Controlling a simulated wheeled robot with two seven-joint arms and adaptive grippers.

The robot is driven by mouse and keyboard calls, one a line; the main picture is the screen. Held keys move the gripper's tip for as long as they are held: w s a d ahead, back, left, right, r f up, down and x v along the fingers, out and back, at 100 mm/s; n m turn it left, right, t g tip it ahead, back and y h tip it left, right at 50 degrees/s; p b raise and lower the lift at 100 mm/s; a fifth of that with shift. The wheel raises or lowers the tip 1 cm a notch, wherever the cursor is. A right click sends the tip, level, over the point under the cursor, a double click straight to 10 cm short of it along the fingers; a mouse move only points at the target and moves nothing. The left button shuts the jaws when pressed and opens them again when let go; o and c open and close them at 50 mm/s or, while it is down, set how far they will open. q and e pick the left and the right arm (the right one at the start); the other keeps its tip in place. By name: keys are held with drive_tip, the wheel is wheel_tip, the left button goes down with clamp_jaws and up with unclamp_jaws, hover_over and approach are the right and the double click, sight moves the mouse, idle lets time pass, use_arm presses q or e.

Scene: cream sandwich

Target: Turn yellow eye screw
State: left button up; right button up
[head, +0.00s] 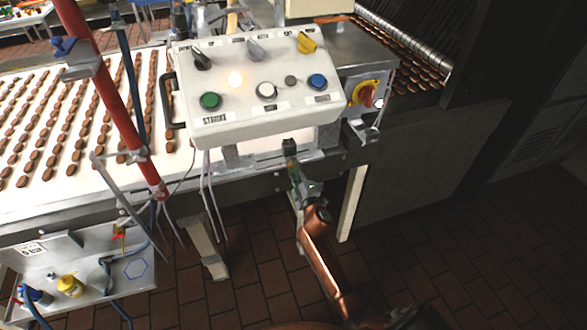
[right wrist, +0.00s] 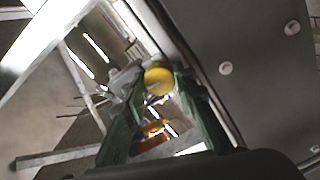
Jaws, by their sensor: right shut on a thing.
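My right gripper (head: 290,148) reaches up from below to the front edge of the conveyor, just under the white control box. In the right wrist view its two dark green fingers (right wrist: 160,88) are closed around a round yellow part (right wrist: 158,80), which looks like the head of the yellow eye screw. Its eye shape cannot be made out. My left gripper is in neither view.
The control box (head: 240,122) with knobs and buttons overhangs my right gripper. A red rotary switch (head: 368,95) on yellow is to its right. A red pole (head: 112,100) stands left. Conveyor legs (head: 352,203) are close by; the tiled floor right is clear.

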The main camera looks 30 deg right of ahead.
drive_tip(key=shift+n, duration=0.8)
drive_tip(key=o, duration=1.2)
drive_tip(key=shift+c, duration=0.2)
drive_tip(key=v, duration=1.2)
drive_tip(key=shift+f, duration=0.15)
